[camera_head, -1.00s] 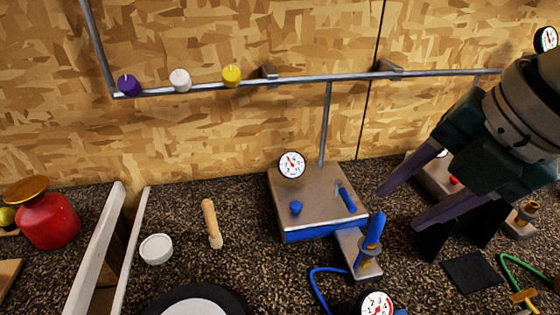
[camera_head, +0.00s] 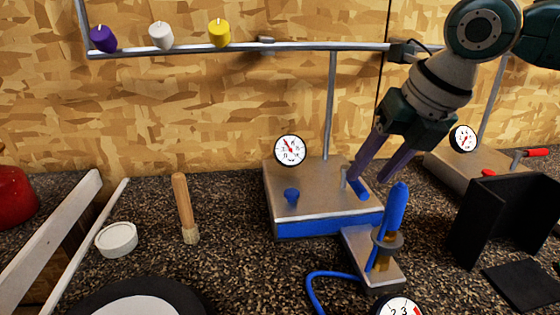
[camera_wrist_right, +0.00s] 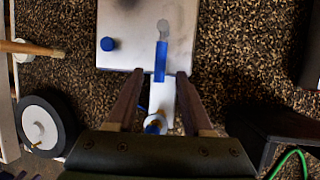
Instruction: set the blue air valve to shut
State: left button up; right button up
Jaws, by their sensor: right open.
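The blue air valve is a lever with a blue handle (camera_head: 360,191) on a grey metal pivot, set on top of the blue-sided metal box (camera_head: 300,228). In the right wrist view the blue handle (camera_wrist_right: 160,62) points from its pivot towards my gripper. My right gripper (camera_head: 369,181) is open at the handle, fingers pointing down. In the right wrist view its fingertips (camera_wrist_right: 160,76) lie on either side of the handle's end, with gaps on both sides. I cannot tell whether the tips are at handle height. My left gripper is not in view.
A blue knob (camera_head: 291,195) and a gauge (camera_head: 290,150) are on the same box. An upright blue nozzle (camera_head: 396,210) stands in front, with a blue hose (camera_head: 312,287). A second metal box (camera_head: 470,170) with a red lever and a black holder (camera_head: 490,220) are to the right.

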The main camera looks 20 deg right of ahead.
aim_at(353, 188)
jog(key=shift+x, duration=1.3)
grip_shut()
dwell(0.5)
